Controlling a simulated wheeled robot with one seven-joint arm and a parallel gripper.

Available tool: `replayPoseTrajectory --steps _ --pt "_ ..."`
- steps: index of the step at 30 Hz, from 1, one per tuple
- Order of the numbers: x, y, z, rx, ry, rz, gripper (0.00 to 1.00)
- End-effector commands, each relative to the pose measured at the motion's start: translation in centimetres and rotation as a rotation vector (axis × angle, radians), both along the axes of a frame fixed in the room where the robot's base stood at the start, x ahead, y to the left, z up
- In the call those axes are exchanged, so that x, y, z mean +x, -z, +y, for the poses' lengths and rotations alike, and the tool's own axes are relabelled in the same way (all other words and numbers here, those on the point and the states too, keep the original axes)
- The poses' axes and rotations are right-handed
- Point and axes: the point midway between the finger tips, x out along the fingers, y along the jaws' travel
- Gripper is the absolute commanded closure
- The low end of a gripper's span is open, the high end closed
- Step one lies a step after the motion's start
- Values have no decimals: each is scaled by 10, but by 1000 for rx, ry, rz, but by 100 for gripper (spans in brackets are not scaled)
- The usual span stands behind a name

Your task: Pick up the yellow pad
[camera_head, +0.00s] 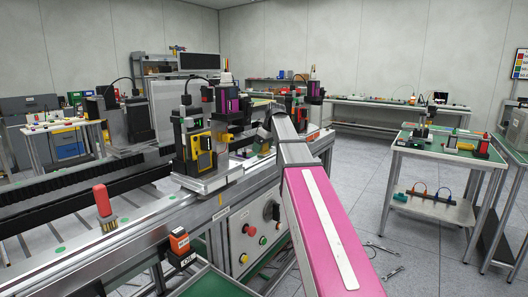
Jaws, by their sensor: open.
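A yellow part (203,139), which looks like the yellow pad, shows on the front of a black upright fixture on the metal rail, left of the image centre. It is small, and its edges are hard to tell from the dark parts around it. My arm reaches in from the bottom right, with its far end beside this fixture. My gripper (224,140) appears small, just right of the yellow part, and is open. I see nothing held in it. Whether a finger touches the yellow part cannot be told at this size.
A long metal rail bench (130,230) crosses the left side, with a red-topped post (103,203) and an orange-black block (180,243) at its edge. More black and purple units stand behind my gripper.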

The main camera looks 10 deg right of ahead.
Motion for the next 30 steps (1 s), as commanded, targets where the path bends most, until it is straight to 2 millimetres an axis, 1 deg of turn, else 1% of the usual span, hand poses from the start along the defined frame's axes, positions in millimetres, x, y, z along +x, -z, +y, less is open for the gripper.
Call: replayPoseTrajectory --steps 2,3,5,6,7,15,19,23,30 --pt "0 0 0 0 0 0 17" --pt "0 0 0 0 0 0 30" --pt "0 0 0 0 0 0 50" --pt "0 0 0 0 0 0 63" --pt "0 0 0 0 0 0 72" --pt "0 -1 0 0 0 0 72" --pt "0 -8 0 1 0 -1 72" --pt "1 -27 0 0 0 -3 72" --pt "1 -72 0 0 0 -1 72"
